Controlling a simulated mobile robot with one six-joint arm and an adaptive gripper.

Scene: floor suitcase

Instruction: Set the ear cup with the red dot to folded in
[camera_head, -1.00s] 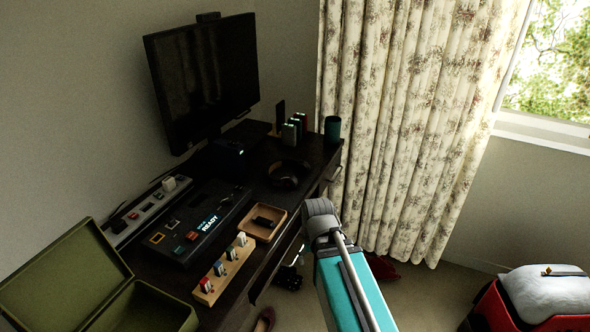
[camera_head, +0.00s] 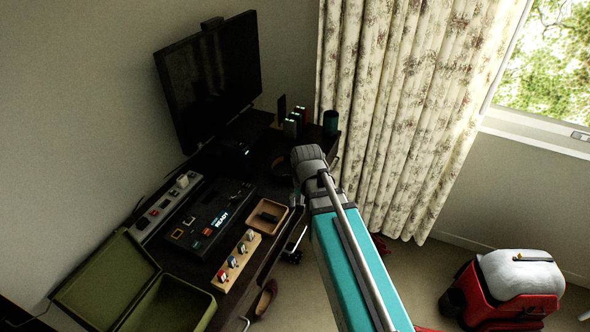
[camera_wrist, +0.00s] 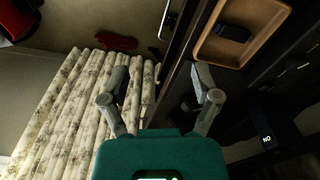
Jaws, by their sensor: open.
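The headphones with the ear cups are almost wholly hidden behind my arm in the head view; at most a dark edge (camera_head: 280,170) shows beside it on the desk. I cannot make out a red dot or whether either cup is folded. In the wrist view the headphones cannot be made out. My gripper (camera_wrist: 160,78) is open in the wrist view, its two grey fingers wide apart with nothing between them. It is above the front edge of the desk, with the curtain beyond. In the head view my arm hides the gripper.
On the dark desk (camera_head: 262,133) stand a monitor (camera_head: 212,75), a teal cup (camera_head: 330,122), a black console (camera_head: 207,220), a wooden tray (camera_head: 284,223) and a block with several switches (camera_head: 238,262). An open green box (camera_head: 180,307) is near left. A floral curtain (camera_head: 400,110) hangs beyond.

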